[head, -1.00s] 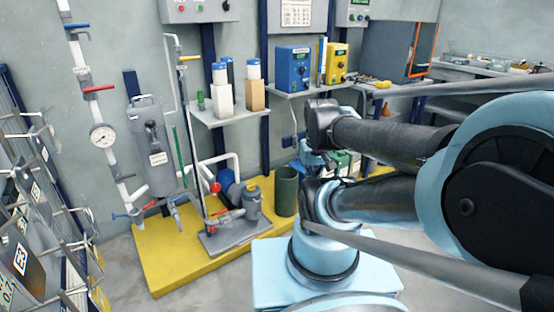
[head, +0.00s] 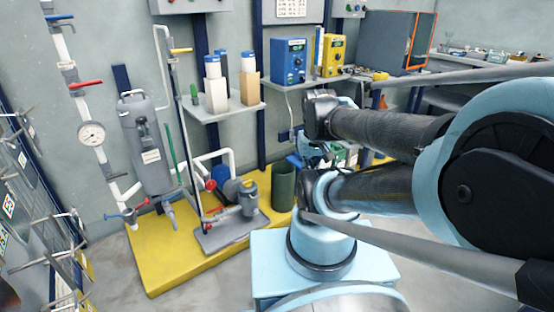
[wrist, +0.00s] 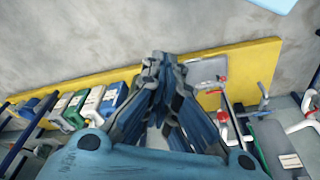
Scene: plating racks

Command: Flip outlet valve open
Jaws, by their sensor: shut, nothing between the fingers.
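Several valve handles show in the head view, and I cannot tell which one is the outlet valve. A blue handle (head: 119,215) and a red handle (head: 141,204) sit low on the left, near the base of the grey tank (head: 147,150). A red handle (head: 85,84) is on the white pipe above the gauge. A yellow handle (head: 181,50) is higher up. In the wrist view my gripper (wrist: 162,58) is shut and empty, its fingers together over the floor and yellow platform. A red handle (wrist: 222,116) and a blue handle (wrist: 264,96) are right of it, apart from it.
The yellow platform (head: 150,268) carries a pump (head: 245,198) on a grey plate and a dark green bin (head: 283,186). A shelf with bottles (head: 198,112) hangs above. A metal rack (head: 60,270) stands at the left. Bare floor lies in front of the platform.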

